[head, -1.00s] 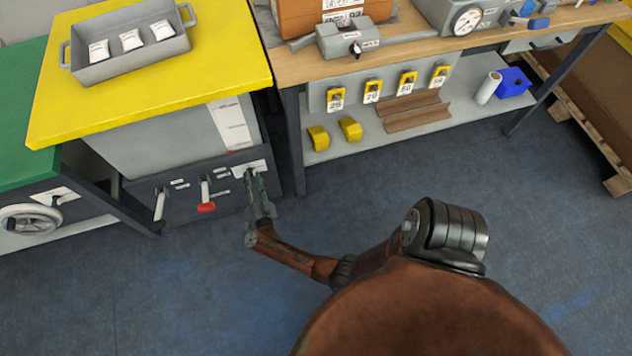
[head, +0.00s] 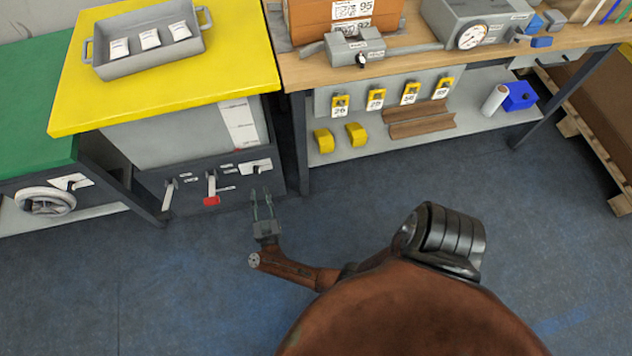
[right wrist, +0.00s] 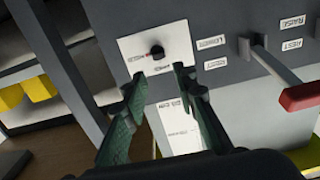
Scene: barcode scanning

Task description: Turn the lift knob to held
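A small black knob (right wrist: 157,52) sits on a white plate (right wrist: 178,42) on the dark front panel under the yellow table. The plate also shows in the head view (head: 262,165). The plate's lettering is too small to read, so I cannot tell the knob's setting. My right gripper (head: 262,191) is open and empty, in front of and below the plate, apart from the panel. In the right wrist view its two green fingers (right wrist: 160,74) point towards the knob, one on each side, with a gap between them and the knob. My left gripper is not in view.
Beside the plate, a lever with a red grip (head: 211,201) and another lever (head: 168,196) stick out of the panel. A grey tray (head: 150,57) stands on the yellow table (head: 240,60). A handwheel (head: 46,201) is at the left. The blue floor (head: 180,290) is clear.

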